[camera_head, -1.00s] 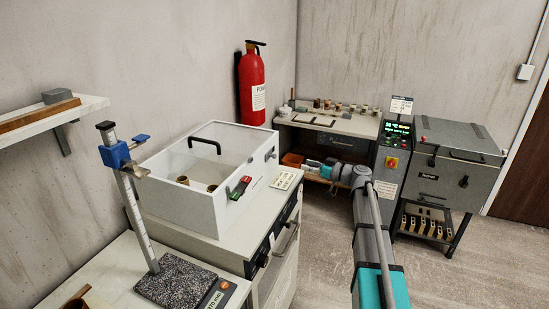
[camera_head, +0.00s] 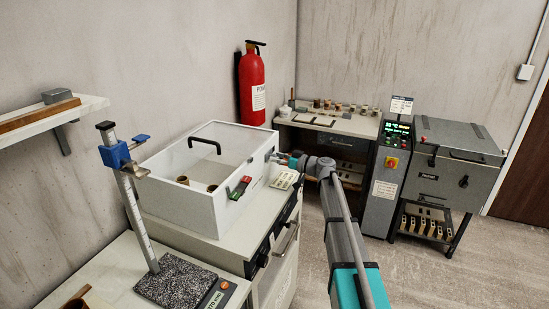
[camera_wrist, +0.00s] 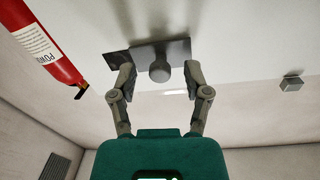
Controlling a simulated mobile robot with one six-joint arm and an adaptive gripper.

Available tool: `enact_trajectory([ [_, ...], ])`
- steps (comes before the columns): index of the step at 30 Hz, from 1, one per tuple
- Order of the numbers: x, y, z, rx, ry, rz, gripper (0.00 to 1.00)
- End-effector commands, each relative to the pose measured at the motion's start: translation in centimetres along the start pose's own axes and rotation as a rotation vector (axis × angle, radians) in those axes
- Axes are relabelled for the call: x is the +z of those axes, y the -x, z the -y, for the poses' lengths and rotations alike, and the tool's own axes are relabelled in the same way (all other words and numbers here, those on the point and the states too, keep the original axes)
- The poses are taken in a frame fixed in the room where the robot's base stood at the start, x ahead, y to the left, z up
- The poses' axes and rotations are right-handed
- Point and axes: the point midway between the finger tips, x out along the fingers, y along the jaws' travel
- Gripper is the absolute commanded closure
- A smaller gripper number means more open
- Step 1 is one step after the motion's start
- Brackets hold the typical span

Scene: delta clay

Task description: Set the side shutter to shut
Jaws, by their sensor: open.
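In the wrist view a grey metal shutter plate (camera_wrist: 174,49) with a round knob (camera_wrist: 160,72) lies on the white side of the box. A dark square patch (camera_wrist: 117,62) shows just left of the plate, looking like an uncovered part of an opening. My gripper (camera_wrist: 160,67) is open, with one finger on either side of the knob and a gap visible to each. In the head view my gripper (camera_head: 283,158) is at the right end of the white box (camera_head: 205,213); the shutter cannot be made out there.
The box has a clear lid with a black handle (camera_head: 204,143) and a red-and-green switch (camera_head: 240,187) in front. A tan label card (camera_head: 285,179) lies on the cabinet near my arm. A red fire extinguisher (camera_head: 252,88) hangs behind. Open floor lies to the right.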

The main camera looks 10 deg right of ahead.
Motion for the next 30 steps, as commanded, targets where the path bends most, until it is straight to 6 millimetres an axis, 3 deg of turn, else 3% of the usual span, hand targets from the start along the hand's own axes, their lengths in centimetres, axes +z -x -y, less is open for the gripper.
enact_trajectory([
  [6, -0.01, -1.15, -0.04, 0.0, 0.0, 0.0, 0.38],
  [16, 0.0, -1.24, 0.0, 0.0, 0.0, 0.0, 0.4],
  [26, 0.0, -1.23, 0.0, 0.0, 0.0, 0.0, 1.0],
  [30, 0.0, -1.24, 0.0, 0.0, 0.0, 0.0, 1.0],
])
